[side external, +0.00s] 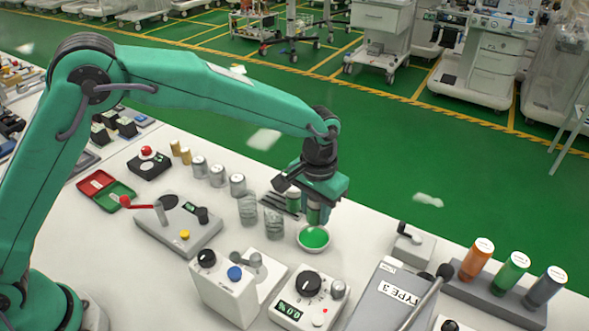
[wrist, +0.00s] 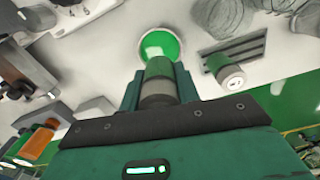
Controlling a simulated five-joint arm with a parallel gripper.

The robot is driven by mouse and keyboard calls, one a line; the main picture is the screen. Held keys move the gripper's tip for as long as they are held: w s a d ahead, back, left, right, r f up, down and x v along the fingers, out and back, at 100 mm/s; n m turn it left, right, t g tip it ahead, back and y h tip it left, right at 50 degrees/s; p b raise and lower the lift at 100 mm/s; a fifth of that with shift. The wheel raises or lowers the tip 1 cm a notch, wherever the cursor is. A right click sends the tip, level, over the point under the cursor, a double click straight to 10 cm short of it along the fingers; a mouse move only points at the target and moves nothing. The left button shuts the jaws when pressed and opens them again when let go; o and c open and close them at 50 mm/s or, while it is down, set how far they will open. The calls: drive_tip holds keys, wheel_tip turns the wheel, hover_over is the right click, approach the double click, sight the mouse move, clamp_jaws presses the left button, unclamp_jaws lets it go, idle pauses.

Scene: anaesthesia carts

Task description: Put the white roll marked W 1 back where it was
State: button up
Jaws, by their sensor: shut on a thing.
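My gripper (side external: 314,212) is shut on a short grey-green roll (wrist: 157,88); it also shows between the fingers in the wrist view (wrist: 157,100). No mark on the held roll can be read. The roll is over or close beside a round white-rimmed dish with a green inside (side external: 314,238), also in the wrist view (wrist: 160,46); I cannot tell whether they touch. Another roll with a pale, marked top (wrist: 230,78) stands near a dark-slotted plate (wrist: 236,50); its mark is unreadable. I cannot identify the roll marked W 1.
Two crumpled grey wrapped things (side external: 249,208) stand left of the dish. Several pale cylinders (side external: 217,176) stand farther left. Control boxes (side external: 305,300) stand in front. A rack (side external: 500,292) at right holds orange, green and grey rolls. The bench's far edge runs close behind my gripper.

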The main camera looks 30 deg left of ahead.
drive_tip(key=shift+r, duration=0.35)
